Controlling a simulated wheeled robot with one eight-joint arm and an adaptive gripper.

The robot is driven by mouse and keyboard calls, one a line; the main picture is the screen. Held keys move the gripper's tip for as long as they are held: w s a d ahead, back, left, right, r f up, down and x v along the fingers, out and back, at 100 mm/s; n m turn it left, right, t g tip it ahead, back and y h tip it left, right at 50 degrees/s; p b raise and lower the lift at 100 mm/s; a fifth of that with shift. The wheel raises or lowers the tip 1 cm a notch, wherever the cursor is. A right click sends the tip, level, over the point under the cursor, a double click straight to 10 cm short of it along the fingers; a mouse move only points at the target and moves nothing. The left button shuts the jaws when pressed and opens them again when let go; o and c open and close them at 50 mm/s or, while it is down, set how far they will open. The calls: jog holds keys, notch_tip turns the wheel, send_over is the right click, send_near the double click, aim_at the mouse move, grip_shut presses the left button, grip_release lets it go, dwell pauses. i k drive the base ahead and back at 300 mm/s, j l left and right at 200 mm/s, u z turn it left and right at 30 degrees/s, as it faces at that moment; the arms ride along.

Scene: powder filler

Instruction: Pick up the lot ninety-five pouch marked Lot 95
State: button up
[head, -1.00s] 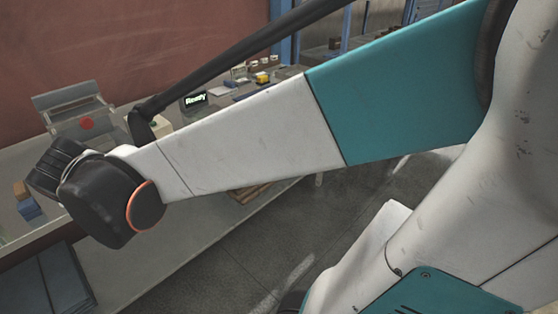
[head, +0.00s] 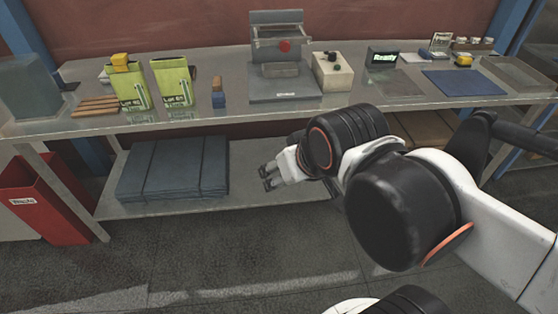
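Two lime-green pouches stand on the bench at the left in the head view. The left pouch (head: 131,88) has a yellow block (head: 120,62) at its top. The right pouch (head: 172,84) stands beside it, apart. Both carry a "Lot" label low on the front; the digits are too small to read surely, so I cannot tell which is Lot 95. My gripper (head: 267,177) is in front of the bench, below its top and to the right of both pouches. Its two fingertips are apart, with nothing between them.
A sealer-like machine (head: 278,50) and a control box (head: 333,72) stand mid-bench. A small blue-and-brown bottle (head: 218,92) stands right of the pouches. Wooden sticks (head: 97,105) lie at left. A lower shelf (head: 260,188) holds blue-grey slabs (head: 172,168). A red bin (head: 45,202) stands on the floor.

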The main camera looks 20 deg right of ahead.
aim_at(172, 76)
jog(key=i+l+u, duration=0.1)
jog(key=u, duration=0.65)
jog(key=l+u, duration=0.45)
jog(key=l, duration=0.7)
jog(key=l+u, duration=0.45)
jog(key=l, duration=0.75)
jog(key=k+l, duration=0.1)
jog(key=l, duration=0.95)
jog(key=k, duration=0.05)
